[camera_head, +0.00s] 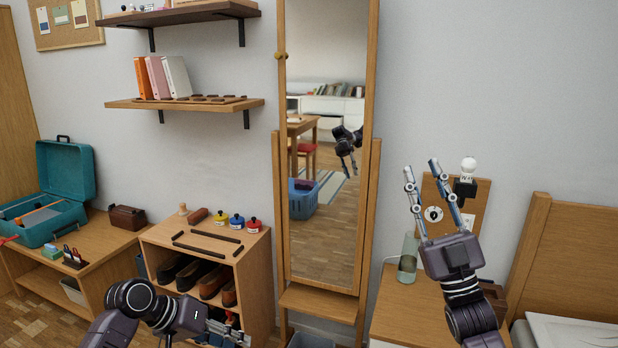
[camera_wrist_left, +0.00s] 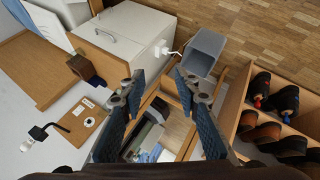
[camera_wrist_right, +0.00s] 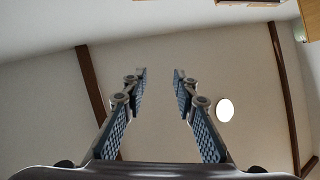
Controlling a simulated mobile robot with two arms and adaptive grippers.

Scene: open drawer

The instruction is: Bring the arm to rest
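My right gripper (camera_head: 420,168) points up in front of the wall, to the right of the mirror. Its two fingers are spread apart with nothing between them. In the right wrist view the same gripper (camera_wrist_right: 160,72) faces the ceiling, and the gap between its fingers is empty. My left gripper (camera_head: 226,334) is low in the head view, in front of the shoe shelf, and partly cut off by the bottom edge. In the left wrist view the left gripper (camera_wrist_left: 158,82) has its fingers apart and empty, pointing down towards the furniture.
A tall mirror (camera_head: 322,240) stands between the shoe shelf (camera_head: 255,262) and a wooden bedside top (camera_head: 395,308). A glass vase (camera_head: 408,262) stands close to my right arm. A white cabinet (camera_wrist_left: 125,40) and grey bin (camera_wrist_left: 205,50) lie beyond my left fingers.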

